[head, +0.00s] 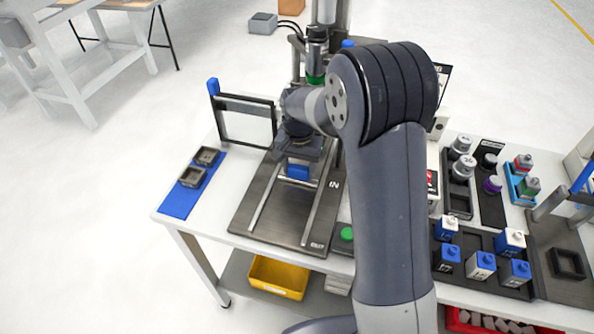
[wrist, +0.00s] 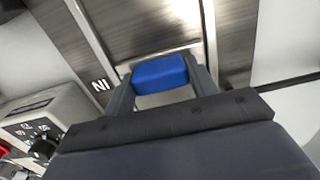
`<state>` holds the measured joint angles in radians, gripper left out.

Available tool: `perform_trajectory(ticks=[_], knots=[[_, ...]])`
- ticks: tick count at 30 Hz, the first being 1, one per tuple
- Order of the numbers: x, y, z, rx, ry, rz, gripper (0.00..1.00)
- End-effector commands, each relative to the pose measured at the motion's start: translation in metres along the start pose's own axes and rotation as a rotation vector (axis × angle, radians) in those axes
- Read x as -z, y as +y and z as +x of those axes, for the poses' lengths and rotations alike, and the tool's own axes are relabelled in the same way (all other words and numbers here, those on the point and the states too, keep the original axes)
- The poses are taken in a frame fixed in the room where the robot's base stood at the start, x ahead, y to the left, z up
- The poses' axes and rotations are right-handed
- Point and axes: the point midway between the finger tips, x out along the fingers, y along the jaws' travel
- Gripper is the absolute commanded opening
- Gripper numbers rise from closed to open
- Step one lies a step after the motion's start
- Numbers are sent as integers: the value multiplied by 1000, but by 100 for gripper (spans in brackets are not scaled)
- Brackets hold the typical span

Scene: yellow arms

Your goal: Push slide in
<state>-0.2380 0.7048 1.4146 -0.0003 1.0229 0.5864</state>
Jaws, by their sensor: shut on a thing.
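The slide base (head: 283,222) is a dark metal plate with two pale rails, marked IN at its right side and another label at its front edge. A blue block-like handle (head: 298,172) sits between the rails, below my gripper (head: 300,160). In the wrist view the blue handle (wrist: 160,73) lies between the two fingers of my gripper (wrist: 163,85), which are shut on it. A pale strip of the slide shows behind the handle. My arm hides the far end of the rails and part of the station behind.
A blue mat (head: 180,202) with two small dark trays lies at the table's left. A green button (head: 346,233) is right of the base. Bottles and blue-topped containers (head: 481,264) fill the right side.

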Motion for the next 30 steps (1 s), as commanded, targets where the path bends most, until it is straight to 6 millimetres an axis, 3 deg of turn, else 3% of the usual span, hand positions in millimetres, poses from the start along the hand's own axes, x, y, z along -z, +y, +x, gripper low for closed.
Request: perform_trajectory(ticks=[17,18,26,30], knots=[[10,0,-1,3,9,0,14],[10,-1,-2,4,10,0,55],[8,0,-1,2,5,0,76],[8,0,0,1,3,0,76]])
